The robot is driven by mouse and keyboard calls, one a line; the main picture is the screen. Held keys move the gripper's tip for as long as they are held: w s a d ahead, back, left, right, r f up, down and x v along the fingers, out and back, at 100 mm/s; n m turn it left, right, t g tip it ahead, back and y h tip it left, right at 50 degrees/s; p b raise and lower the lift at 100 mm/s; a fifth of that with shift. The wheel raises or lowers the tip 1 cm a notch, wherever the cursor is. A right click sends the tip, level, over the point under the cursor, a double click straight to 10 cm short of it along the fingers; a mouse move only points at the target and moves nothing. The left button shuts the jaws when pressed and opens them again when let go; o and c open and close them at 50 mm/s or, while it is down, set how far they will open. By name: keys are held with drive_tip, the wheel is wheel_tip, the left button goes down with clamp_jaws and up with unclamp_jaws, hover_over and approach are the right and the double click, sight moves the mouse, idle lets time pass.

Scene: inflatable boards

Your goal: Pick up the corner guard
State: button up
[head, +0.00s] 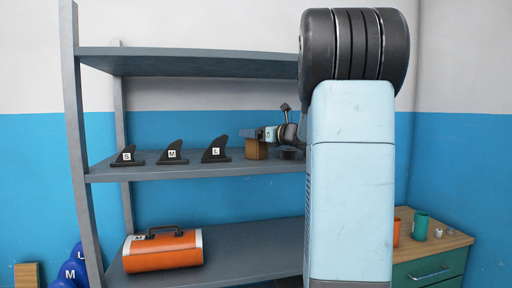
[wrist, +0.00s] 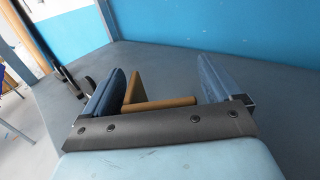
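The corner guard (head: 256,150) is a small brown L-shaped piece on the middle shelf, right of the fins. In the wrist view the corner guard (wrist: 160,104) lies between my two blue fingers, with one leg upright close to the left finger and the other reaching to the right. My gripper (head: 250,133) is at the guard, its fingers just above or around it in the head view. In the wrist view my gripper (wrist: 168,82) is open, with a clear gap to the right finger. Whether the left finger touches the guard I cannot tell.
Black fins marked S (head: 127,155), M (head: 172,153) and L (head: 216,151) stand left of the guard on the grey shelf (head: 200,170). An upper shelf (head: 190,62) hangs above. An orange case (head: 162,250) sits below. A wooden-topped cabinet (head: 430,250) stands right.

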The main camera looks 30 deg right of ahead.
drive_tip(key=c, duration=1)
drive_tip(key=shift+o, duration=0.2)
drive_tip(key=shift+r, duration=0.1)
